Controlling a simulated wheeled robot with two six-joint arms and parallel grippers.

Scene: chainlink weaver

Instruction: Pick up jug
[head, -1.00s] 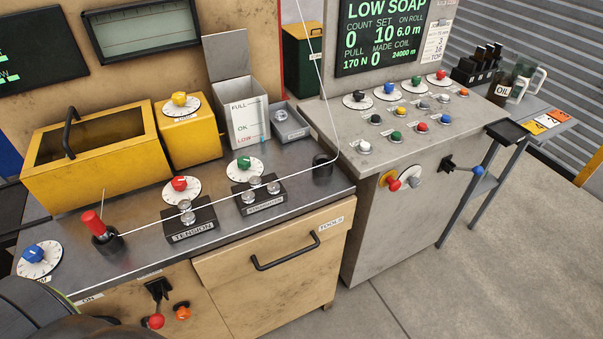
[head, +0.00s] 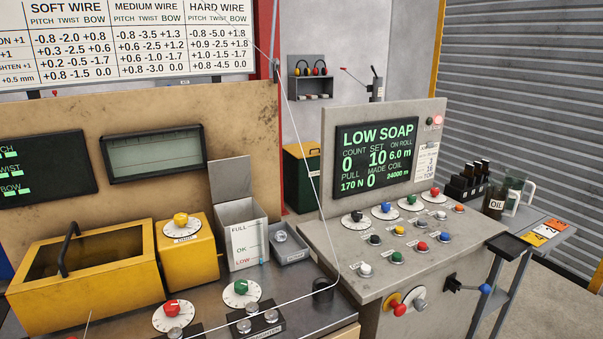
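A clear, dark-tinted jug (head: 516,198) with a pale handle on its right side stands upright on the small side table at the right of the head view. A dark container labelled OIL (head: 495,204) stands just left of it and partly overlaps it. What is inside the jug is too small to tell. Neither of my grippers is in view.
The side table (head: 565,237) also holds a rack of dark bottles (head: 471,184) and orange, yellow and white numbered cards (head: 546,234). The grey control console (head: 345,240) stands left of it, with a crank (head: 468,287) on its front. Grey floor (head: 540,305) shows at the lower right.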

